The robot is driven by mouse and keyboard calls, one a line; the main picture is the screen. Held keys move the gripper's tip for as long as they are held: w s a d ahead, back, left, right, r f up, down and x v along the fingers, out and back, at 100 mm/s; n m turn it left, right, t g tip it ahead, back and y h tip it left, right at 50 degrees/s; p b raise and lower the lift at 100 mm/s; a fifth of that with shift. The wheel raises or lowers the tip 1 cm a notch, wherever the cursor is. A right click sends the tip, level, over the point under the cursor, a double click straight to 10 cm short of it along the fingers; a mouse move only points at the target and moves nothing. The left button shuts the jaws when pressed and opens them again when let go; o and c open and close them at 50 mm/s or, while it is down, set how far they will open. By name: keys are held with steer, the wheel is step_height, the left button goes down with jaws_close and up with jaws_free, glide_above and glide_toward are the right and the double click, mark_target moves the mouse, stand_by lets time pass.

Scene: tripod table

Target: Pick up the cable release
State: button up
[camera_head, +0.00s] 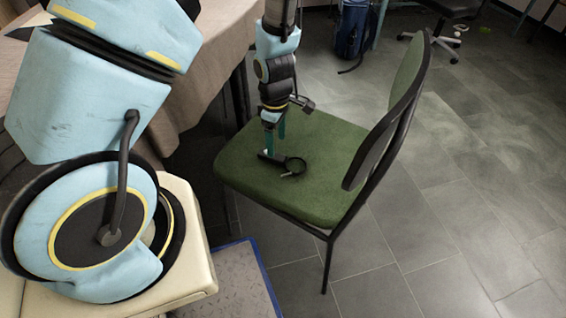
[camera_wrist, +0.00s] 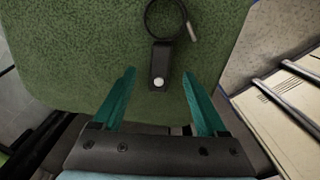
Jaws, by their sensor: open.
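The cable release (camera_wrist: 160,68) lies on the green chair seat (camera_wrist: 85,40). It has a dark strap-like body with a light round button, a black cable loop, and a small metal tip at the right of the loop. The dark body lies between the fingertips in the wrist picture, touching neither. In the head view my gripper (camera_head: 275,142) is above the seat beside the loop.
The chair's backrest (camera_head: 395,110) rises on the right. A cloth-covered table (camera_head: 190,80) stands at the left, close to the seat. A blue backpack (camera_head: 352,30) and an office chair base (camera_head: 445,40) are behind. Tiled floor is open at the right.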

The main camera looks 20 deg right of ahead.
mark_target(276, 156)
step_height(276, 156, down, 5)
steer(key=shift+a+f+b, duration=0.1)
steer(key=shift+f+b, duration=0.1)
steer(key=shift+b, duration=0.65)
steer(key=shift+c, duration=0.3)
jaws_close()
